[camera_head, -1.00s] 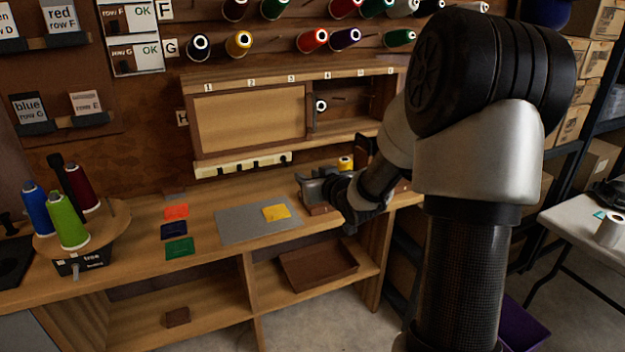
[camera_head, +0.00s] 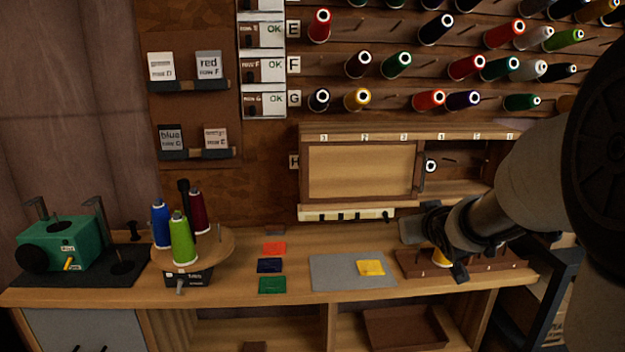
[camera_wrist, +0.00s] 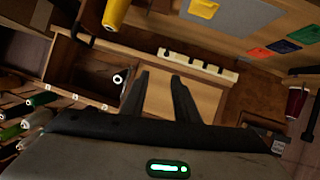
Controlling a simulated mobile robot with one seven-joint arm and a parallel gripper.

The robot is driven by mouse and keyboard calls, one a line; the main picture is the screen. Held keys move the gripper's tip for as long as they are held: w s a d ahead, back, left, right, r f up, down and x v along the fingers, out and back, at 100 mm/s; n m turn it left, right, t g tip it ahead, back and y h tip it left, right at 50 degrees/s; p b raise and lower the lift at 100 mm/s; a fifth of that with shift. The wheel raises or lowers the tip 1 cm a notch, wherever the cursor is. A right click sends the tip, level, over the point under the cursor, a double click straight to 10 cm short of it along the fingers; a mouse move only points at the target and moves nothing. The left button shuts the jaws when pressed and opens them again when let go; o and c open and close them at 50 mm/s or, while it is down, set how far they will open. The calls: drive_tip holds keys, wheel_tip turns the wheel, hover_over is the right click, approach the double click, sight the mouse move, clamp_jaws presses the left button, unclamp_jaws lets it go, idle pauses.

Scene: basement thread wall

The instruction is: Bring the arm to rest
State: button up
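My gripper (camera_head: 412,232) is in front of the workbench (camera_head: 330,240), over its right part. In the wrist view its two dark fingers (camera_wrist: 160,76) stand apart with nothing between them, so it is open. The yellow spool also shows at the top of the wrist view (camera_wrist: 116,14). My arm fills the right side of the head view and hides part of the wall there.
The wall cabinet (camera_head: 360,172) and the pegboard spools (camera_head: 465,67) are behind the arm. On the bench are a grey mat (camera_head: 335,275) with a yellow swatch (camera_head: 371,268), coloured cards, a round spool stand (camera_head: 222,247) and a green machine (camera_head: 60,245). The bench's front middle is low and uncluttered.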

drive_tip(key=s+a+r+m+g+h, duration=0.1)
drive_tip(key=s+a+r+g, duration=0.1)
drive_tip(key=s+r, duration=0.8)
drive_tip(key=s+a+f+g+y, duration=0.1)
drive_tip(key=s+a+f+g, duration=0.15)
drive_tip(key=s, duration=0.55)
drive_tip(key=s+a+f+g+y+p, duration=0.1)
drive_tip(key=s+a+f, duration=0.3)
drive_tip(key=s, duration=0.3)
drive_tip(key=s+a+f+g+y, duration=0.1)
drive_tip(key=s+a+f+g, duration=0.2)
drive_tip(key=s, duration=0.5)
wheel_tip(320, 180, up, 22)
drive_tip(key=t+p, duration=0.1)
drive_tip(key=p, duration=2.1)
drive_tip(key=shift+w+f+h, duration=0.25)
drive_tip(key=shift+w+h, duration=0.05)
drive_tip(key=shift+w, duration=0.05)
drive_tip(key=shift+a, duration=0.1)
